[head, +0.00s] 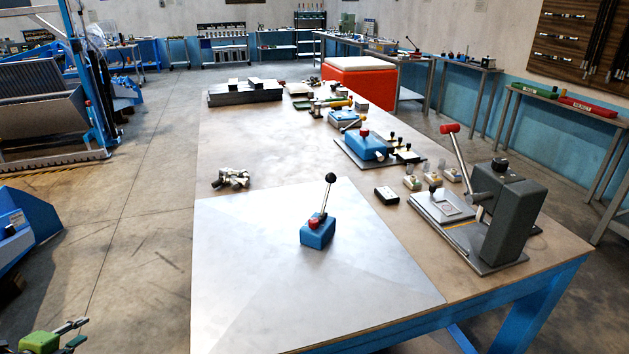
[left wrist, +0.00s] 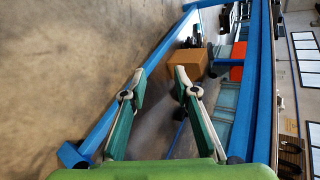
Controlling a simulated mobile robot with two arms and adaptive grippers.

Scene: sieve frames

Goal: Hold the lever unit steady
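The lever unit (head: 318,234) is a small blue block with a red part on top and a thin upright lever ending in a black ball. It stands on the pale metal sheet (head: 250,290) at the near part of the table. My left gripper (head: 81,333) is at the bottom left of the head view, off the table's left side and well apart from the lever unit. Its two fingers also show in the left wrist view (left wrist: 159,77), spread apart with nothing between them. The lever unit is not seen in the left wrist view. My right gripper is not in view.
A grey press with a red-knobbed lever (head: 497,217) stands at the table's right. Metal fittings (head: 231,179) lie left of centre; a larger blue unit (head: 362,146) stands farther back. The sheet around the lever unit is clear.

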